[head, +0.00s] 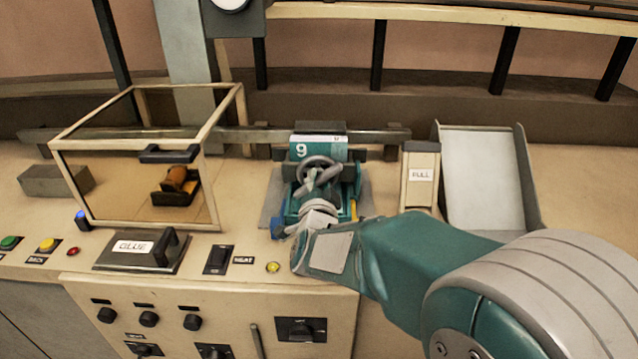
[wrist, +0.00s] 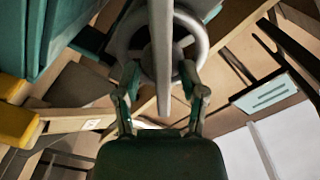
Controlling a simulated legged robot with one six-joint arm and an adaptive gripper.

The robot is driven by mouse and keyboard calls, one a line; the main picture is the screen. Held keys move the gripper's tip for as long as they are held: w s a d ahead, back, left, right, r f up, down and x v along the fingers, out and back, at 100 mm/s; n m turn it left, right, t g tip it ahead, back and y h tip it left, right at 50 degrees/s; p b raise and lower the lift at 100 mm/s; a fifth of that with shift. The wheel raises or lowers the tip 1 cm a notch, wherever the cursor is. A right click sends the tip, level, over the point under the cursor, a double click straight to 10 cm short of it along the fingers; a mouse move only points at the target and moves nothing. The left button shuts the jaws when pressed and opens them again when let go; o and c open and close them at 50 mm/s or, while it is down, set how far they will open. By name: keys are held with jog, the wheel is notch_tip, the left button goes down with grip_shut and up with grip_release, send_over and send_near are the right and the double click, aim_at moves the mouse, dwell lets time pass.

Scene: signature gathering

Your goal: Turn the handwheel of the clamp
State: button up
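The grey handwheel (head: 318,160) stands on the teal clamp (head: 351,190) in the middle of the bench. In the wrist view the handwheel (wrist: 200,42) fills the top middle, with a long grey bar across its front. My gripper (head: 319,184) is right in front of the wheel, and the arm comes in from the lower right. In the wrist view my gripper (wrist: 160,78) has its two fingers spread apart, with tips at the wheel's lower rim and the bar's end between them. Whether the tips touch the rim is unclear.
A glass-sided box (head: 130,225) stands left of the clamp, with a GLUE lid (head: 110,262) before it. A block marked 9 (head: 335,150) sits behind the wheel. A PULL box (head: 421,195) and a metal chute (head: 485,175) are to the right.

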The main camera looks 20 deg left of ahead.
jog(key=v, duration=1.2)
jog(key=shift+w, duration=0.1)
jog(key=s+d+r+n+g+y, duration=0.15)
jog(key=d+n+g, duration=0.4)
jog(key=d, duration=0.65)
jog(key=s+d+f+n+g+h, duration=0.1)
jog(key=s+d+f+g+h, duration=0.2)
jog(key=s+d, duration=1.2)
jog(key=d+g+h, duration=0.1)
jog(key=g+h, duration=0.1)
jog(key=g, duration=0.1)
jog(key=shift+d+n, duration=0.2)
jog(key=shift+n, duration=0.15)
